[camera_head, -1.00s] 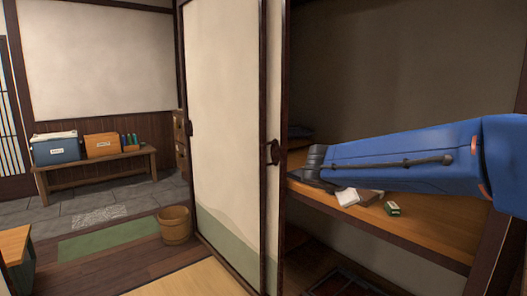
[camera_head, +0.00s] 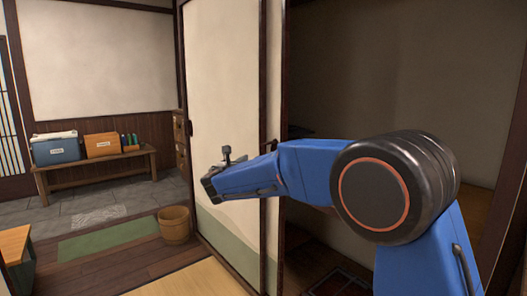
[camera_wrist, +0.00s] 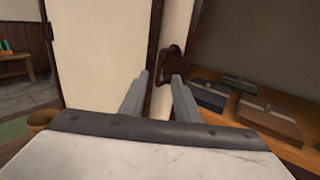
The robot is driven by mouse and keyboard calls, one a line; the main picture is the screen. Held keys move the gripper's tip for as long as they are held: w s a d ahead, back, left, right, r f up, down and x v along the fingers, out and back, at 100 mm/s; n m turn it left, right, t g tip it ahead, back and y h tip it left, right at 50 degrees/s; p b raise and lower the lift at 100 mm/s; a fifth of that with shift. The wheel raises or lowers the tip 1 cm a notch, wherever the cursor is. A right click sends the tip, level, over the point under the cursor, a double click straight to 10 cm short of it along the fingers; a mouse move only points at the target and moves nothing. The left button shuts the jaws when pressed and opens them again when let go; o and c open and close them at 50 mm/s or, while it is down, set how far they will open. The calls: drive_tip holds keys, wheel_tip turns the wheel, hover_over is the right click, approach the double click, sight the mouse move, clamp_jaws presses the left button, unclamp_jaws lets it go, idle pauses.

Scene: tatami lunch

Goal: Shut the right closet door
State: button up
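The closet's sliding doors stand at centre in the head view. A pale front panel (camera_head: 222,90) covers most of a second panel, which shows as a narrow strip (camera_head: 274,70) at the open closet's left edge. That strip (camera_wrist: 175,25) carries a dark handle (camera_wrist: 172,62) in the wrist view. I take the strip to be the right door, slid open to the left. My gripper (camera_wrist: 160,76) is open and empty, its two grey fingers pointing at the strip. The handle shows just beyond the fingertips, nearer the right one; I cannot tell whether they touch.
The open closet has a wooden shelf with flat boxes (camera_wrist: 254,122) on it. A wooden bucket (camera_head: 174,226) stands on the floor left of the doors. A bench (camera_head: 100,168) with boxes is farther back. My blue arm covers much of the closet opening.

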sight(263, 150)
drive_tip(key=x, duration=1.6)
drive_tip(key=shift+w+d+f, duration=0.1)
drive_tip(key=shift+w+d, duration=0.1)
drive_tip(key=shift+w, duration=0.15)
clamp_jaws()
